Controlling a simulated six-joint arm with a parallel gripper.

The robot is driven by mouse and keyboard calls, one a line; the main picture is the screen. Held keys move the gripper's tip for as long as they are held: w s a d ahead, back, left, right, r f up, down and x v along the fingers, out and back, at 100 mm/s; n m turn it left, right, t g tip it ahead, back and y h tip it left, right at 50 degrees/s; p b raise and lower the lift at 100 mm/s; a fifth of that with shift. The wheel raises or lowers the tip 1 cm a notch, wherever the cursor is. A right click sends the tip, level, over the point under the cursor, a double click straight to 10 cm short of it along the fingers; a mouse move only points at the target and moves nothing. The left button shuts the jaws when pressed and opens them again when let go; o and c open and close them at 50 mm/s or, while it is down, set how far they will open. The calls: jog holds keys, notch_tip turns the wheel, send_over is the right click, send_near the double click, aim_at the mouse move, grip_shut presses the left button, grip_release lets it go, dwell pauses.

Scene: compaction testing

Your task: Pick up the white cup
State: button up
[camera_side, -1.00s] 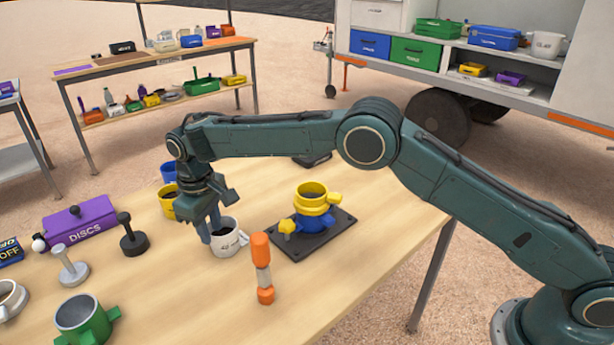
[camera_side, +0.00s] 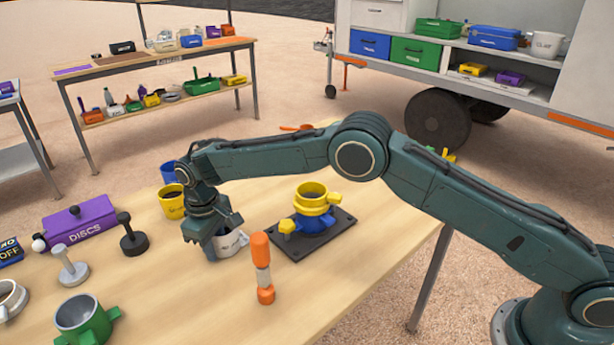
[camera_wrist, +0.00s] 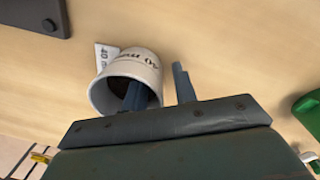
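The white cup (camera_side: 230,246) stands upright on the wooden table, left of the black plate. In the wrist view the white cup (camera_wrist: 142,66) has dark lettering on its side and a pale tab at its left. My gripper (camera_side: 212,238) is low over the cup's left side and hides part of its rim. In the wrist view my gripper (camera_wrist: 158,78) is open across the cup wall. One finger is inside the mouth and the other is outside, with a small gap to the wall.
A black plate (camera_side: 335,238) carries a yellow and blue mould (camera_side: 313,206). An orange-ended tool (camera_side: 263,268) stands close in front of the cup. A yellow cup (camera_side: 172,203) and a blue cup (camera_side: 168,172) stand behind. A green mould (camera_side: 86,322) is at front left.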

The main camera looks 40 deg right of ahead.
jog(key=shift+c, duration=0.5)
grip_shut()
jog(key=shift+r, duration=0.15)
jog(key=shift+r, duration=4.9)
